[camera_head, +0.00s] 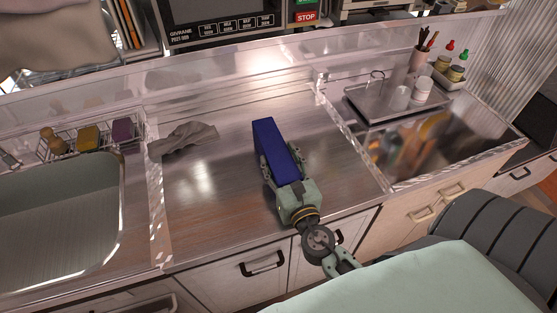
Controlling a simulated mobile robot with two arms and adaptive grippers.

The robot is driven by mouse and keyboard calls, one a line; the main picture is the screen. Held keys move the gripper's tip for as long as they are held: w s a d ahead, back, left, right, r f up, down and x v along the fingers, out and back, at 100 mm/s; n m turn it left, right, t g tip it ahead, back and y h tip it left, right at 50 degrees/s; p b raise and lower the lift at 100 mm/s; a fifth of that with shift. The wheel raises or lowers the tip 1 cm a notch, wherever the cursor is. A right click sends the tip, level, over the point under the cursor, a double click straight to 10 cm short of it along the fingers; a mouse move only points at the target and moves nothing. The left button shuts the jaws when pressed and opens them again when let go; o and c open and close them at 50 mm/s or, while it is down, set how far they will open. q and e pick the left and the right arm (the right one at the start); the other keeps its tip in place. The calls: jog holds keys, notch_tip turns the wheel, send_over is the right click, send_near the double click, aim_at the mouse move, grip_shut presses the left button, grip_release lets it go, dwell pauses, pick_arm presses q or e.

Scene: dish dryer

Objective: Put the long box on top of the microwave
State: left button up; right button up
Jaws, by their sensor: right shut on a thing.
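A long blue box (273,147) is in the middle of the metal counter (216,190). My right gripper (280,165) is shut on the box from the front, with a finger along each side. I cannot tell whether the box touches the counter or is held just above it. The microwave (222,18) stands at the back, above the counter's rear ledge. Only its lower front with the label panel and red STOP button shows; its top is outside the view. My left gripper is not in view.
A grey cloth (184,138) lies at the counter's back left, beside a wire rack (88,138) and a sink basin (60,215). A metal tray (388,117) with cups stands at the right. The counter around the box is clear.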

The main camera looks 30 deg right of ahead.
aim_at(280, 156)
notch_tip(280, 156, up, 4)
jog(key=shift+r+p, duration=0.2)
jog(key=shift+p, duration=1.05)
jog(key=s+d+r, duration=0.6)
jog(key=s+d, duration=0.2)
jog(key=s, duration=0.1)
jog(key=s+a+r+n+y, duration=0.1)
jog(key=a+y, duration=0.3)
jog(key=a, duration=1.3)
jog(key=shift+s+a+r+n+t, duration=0.3)
jog(key=shift+a+r+n, duration=0.1)
jog(key=shift+n, duration=0.5)
jog(key=shift+a+f, duration=0.1)
